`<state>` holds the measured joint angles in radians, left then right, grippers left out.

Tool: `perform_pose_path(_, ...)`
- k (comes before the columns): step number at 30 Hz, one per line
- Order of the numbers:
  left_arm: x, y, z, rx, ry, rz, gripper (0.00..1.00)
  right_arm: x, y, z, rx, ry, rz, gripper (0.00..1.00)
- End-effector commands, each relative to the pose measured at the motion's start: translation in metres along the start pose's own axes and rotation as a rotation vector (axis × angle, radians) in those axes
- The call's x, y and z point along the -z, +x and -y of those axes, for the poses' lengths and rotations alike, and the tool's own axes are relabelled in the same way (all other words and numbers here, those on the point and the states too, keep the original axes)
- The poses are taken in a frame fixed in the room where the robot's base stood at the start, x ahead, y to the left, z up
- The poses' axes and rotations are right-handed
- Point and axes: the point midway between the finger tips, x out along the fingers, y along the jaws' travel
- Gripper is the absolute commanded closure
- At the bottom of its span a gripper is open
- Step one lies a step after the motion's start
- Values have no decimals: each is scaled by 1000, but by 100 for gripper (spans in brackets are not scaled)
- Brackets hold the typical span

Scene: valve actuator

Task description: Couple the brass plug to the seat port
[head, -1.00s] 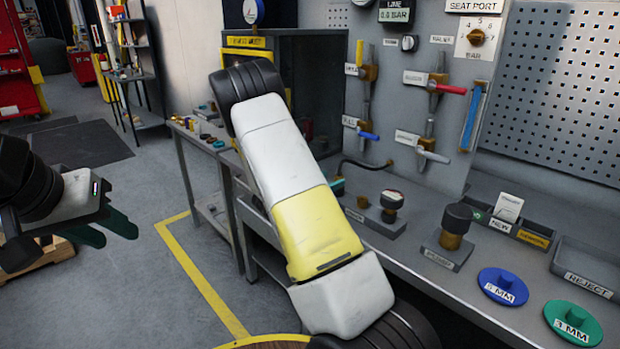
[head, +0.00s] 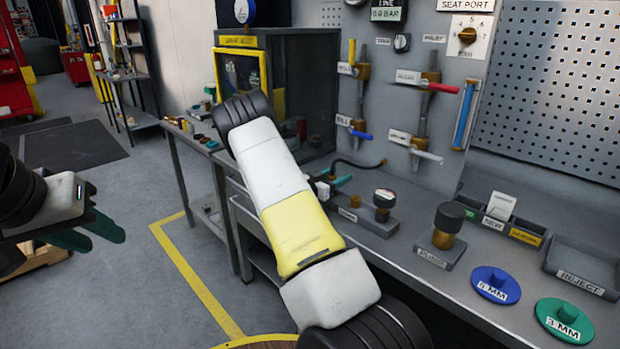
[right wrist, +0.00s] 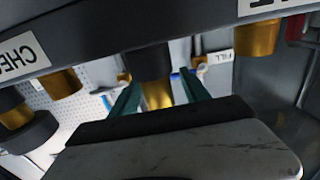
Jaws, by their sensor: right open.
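A brass piece with a black cap (head: 445,225) stands upright on a labelled block on the bench; it looks like the brass plug. A similar smaller piece (head: 384,203) stands on a block to its left. A SEAT PORT sign (head: 467,5) is at the top right above a dial; I cannot pick out the port itself. My right gripper (head: 335,184) is over the bench's left part, mostly hidden by my arm. In the right wrist view its teal fingers are open, with a black-and-brass part (right wrist: 155,92) showing between them; contact is unclear. My left gripper (head: 98,236) is open, away from the bench.
Coloured valve levers (head: 430,86) line the panel behind the bench. A dark cabinet (head: 300,90) stands behind my right arm. Blue (head: 495,285) and green (head: 565,318) discs and a reject tray (head: 590,268) occupy the right.

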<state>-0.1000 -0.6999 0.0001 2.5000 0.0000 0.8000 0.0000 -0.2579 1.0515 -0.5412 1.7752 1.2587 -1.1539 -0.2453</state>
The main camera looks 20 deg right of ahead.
Motion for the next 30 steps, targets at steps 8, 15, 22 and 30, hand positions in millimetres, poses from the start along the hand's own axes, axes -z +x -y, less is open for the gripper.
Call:
perform_pose_path(8,0,0,0,0,0,0,64,0,0,0,0,0,0,71)
perform_pose_path(15,0,0,0,0,0,0,64,0,0,0,0,0,0,100)
perform_pose_path(22,0,0,0,0,0,0,64,1,0,0,0,0,-1,100)
perform_pose_path(30,0,0,0,0,0,0,64,19,0,0,-1,2,-2,100)
